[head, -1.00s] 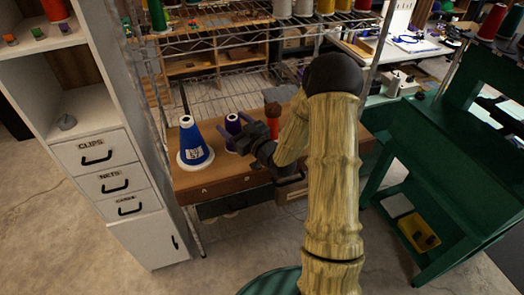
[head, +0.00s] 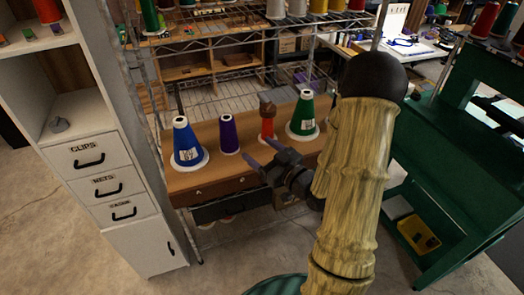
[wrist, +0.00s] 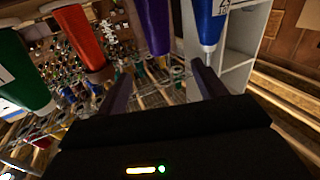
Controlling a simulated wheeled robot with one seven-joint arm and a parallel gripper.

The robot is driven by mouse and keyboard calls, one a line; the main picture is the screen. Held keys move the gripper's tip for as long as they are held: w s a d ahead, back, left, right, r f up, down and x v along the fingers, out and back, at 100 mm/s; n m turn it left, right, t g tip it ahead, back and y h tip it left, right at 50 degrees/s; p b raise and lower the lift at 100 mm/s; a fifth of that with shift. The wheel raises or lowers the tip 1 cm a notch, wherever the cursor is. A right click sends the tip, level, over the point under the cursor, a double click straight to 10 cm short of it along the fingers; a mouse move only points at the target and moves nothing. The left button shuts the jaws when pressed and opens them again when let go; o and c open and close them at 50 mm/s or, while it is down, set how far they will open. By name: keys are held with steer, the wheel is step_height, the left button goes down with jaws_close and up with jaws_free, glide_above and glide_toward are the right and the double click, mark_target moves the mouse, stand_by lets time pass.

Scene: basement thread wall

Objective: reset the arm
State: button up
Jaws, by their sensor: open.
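My gripper (head: 260,152) is open and empty, in front of the brown wooden shelf top (head: 250,160) in the head view. Its two dark fingers show apart in the wrist view (wrist: 160,88), with nothing between them. On the shelf stand a blue thread cone (head: 183,140) with a white base, a purple cone (head: 228,135), a red-orange cone (head: 267,124) with a brown top, and a green cone (head: 303,115). The same blue (wrist: 208,22), purple (wrist: 155,25), red (wrist: 87,38) and green (wrist: 22,75) cones appear inverted in the wrist view.
A white cabinet with labelled drawers (head: 105,187) stands at the left. A green bench (head: 440,170) stands at the right. Wire racks (head: 220,50) with more spools rise behind the wooden shelf. The floor (head: 120,265) in front is clear.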

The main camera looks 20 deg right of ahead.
steer(key=shift+w+d, duration=0.1)
step_height(320, 180, down, 4)
steer(key=a+g+h, duration=0.1)
steer(key=g+h, duration=0.4)
steer(key=s+a+m+g+h, duration=0.1)
steer(key=s+a+m+g, duration=0.1)
steer(key=s+g, duration=0.2)
steer(key=s+a+r+m+g+h, duration=0.1)
steer(key=s+a+m+g, duration=0.2)
steer(key=s, duration=0.7)
steer(key=shift+s+r+g, duration=0.2)
steer(key=shift+s+g, duration=0.2)
steer(key=shift+g, duration=0.7)
